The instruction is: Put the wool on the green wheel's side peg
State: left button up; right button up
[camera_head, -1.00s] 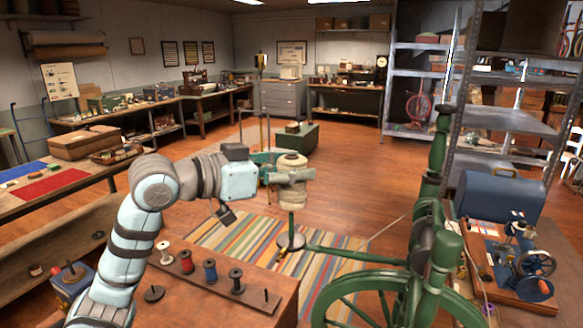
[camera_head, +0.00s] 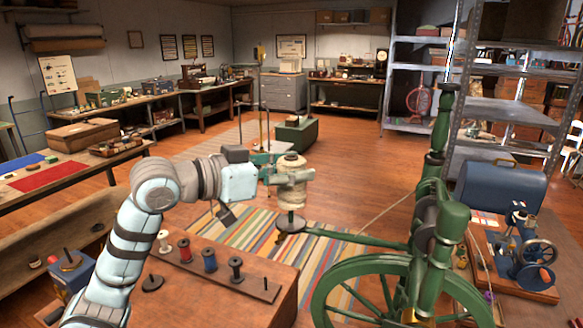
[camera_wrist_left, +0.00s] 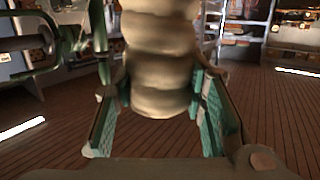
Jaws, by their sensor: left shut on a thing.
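The wool (camera_head: 291,166) is a cream, upright wound bundle. My left gripper (camera_head: 291,177) is shut around its middle; in the left wrist view the wool (camera_wrist_left: 160,62) stands between the two teal-padded fingers. The green wheel (camera_head: 345,272) is at the lower right of the head view, with a green arm reaching left to a round dark disc (camera_head: 290,226). The short side peg (camera_head: 291,214) stands up from this disc, just under the wool's lower end. I cannot tell whether peg and wool touch. My right gripper is out of view.
A wooden bench with several thread spools (camera_head: 210,262) is in front, below my left arm. A blue case (camera_head: 500,187) and a small machine (camera_head: 530,262) stand right of the wheel. A striped rug (camera_head: 240,240) lies on the open floor.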

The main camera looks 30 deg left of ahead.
aim_at(284, 187)
pick_arm(q)
jog(key=shift+f+b, duration=1)
jog(key=shift+f, duration=0.6)
jog(key=o, duration=1)
jog(key=shift+r, duration=0.15)
notch_tip(284, 187, up, 10)
